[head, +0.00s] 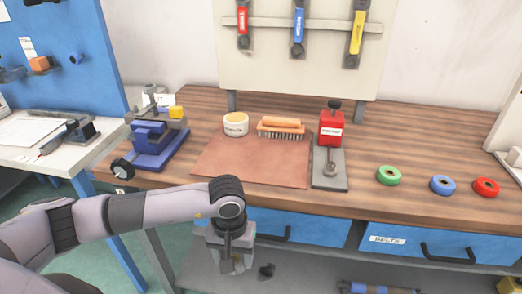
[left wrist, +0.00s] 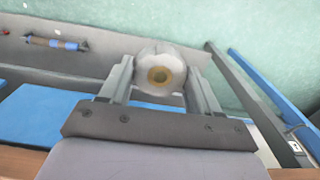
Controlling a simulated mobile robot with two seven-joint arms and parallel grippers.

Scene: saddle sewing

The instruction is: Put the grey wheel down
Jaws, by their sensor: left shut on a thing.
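My left gripper (head: 230,262) hangs in front of the bench, below the tabletop edge and by the blue drawers. In the left wrist view my left gripper (left wrist: 158,85) is shut on the grey wheel (left wrist: 175,62), a pale grey round piece with a brass-coloured centre. The wheel sits between the two fingertips, over the lower shelf and floor in that view. In the head view the wheel is hard to make out at the gripper. My right gripper is not in view.
The wooden bench (head: 430,207) carries a blue machine (head: 155,140), a leather sheet (head: 225,170), a white tub (head: 236,124), a brush (head: 281,127), a red-topped press (head: 331,128) and green, blue and red rolls. The grey lower shelf (left wrist: 105,62) holds a blue-banded tool (left wrist: 58,43).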

